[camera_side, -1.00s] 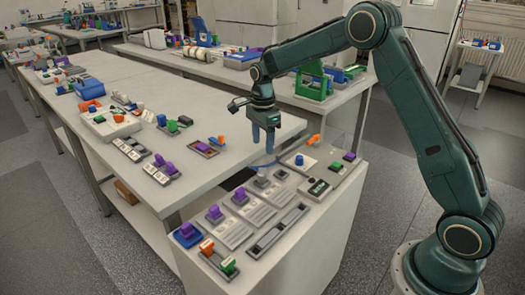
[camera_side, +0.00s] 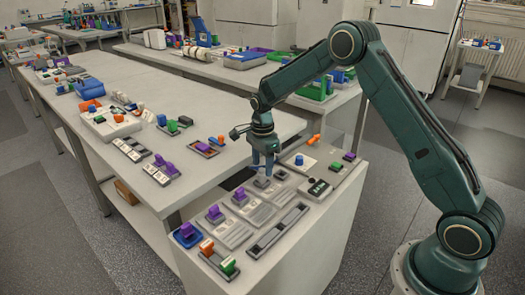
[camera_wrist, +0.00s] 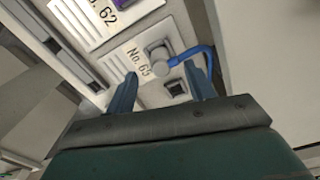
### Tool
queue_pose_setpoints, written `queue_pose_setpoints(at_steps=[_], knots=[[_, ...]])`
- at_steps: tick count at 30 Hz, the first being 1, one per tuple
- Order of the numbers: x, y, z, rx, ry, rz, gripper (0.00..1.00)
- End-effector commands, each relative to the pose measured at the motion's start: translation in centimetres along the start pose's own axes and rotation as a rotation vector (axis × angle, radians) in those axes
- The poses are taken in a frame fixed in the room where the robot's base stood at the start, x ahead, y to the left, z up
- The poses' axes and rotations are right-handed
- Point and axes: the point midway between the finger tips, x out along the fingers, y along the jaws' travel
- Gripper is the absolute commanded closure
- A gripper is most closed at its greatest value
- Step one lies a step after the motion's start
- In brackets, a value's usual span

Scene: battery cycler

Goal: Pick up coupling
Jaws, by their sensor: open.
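My gripper (camera_side: 263,166) points down just above the grey fixtures on the near bench, its two blue fingers apart with nothing between them. In the wrist view my gripper (camera_wrist: 164,82) is open, one finger at each side of a plate marked "No. 65" (camera_wrist: 132,62). A grey rounded piece with a blue hose (camera_wrist: 158,53), which looks like the coupling, sits on that plate beyond the fingertips. A small dark socket (camera_wrist: 175,88) lies nearer, between the fingers. In the side view the fingers partly hide this spot, and I cannot make out the coupling clearly.
Plates with purple pieces (camera_side: 215,213) stand to the left, one plate marked "No. 62" (camera_wrist: 92,18). A long grey rail (camera_side: 278,229) lies in front. A dark-screened box (camera_side: 315,188) and a blue knob (camera_side: 299,160) are at the right.

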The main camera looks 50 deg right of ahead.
Motion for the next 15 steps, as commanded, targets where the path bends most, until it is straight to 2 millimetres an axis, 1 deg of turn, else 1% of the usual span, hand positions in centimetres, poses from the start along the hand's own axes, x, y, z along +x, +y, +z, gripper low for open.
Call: queue_pose_setpoints(at_steps=[3,9,15], knots=[[1.5,0.0,0.1,0.0,0.0,0.003,0.46],[3.5,-0.1,0.1,0.0,0.0,0.001,0.46],[4.1,-0.1,0.1,0.0,0.0,0.0,0.46]])
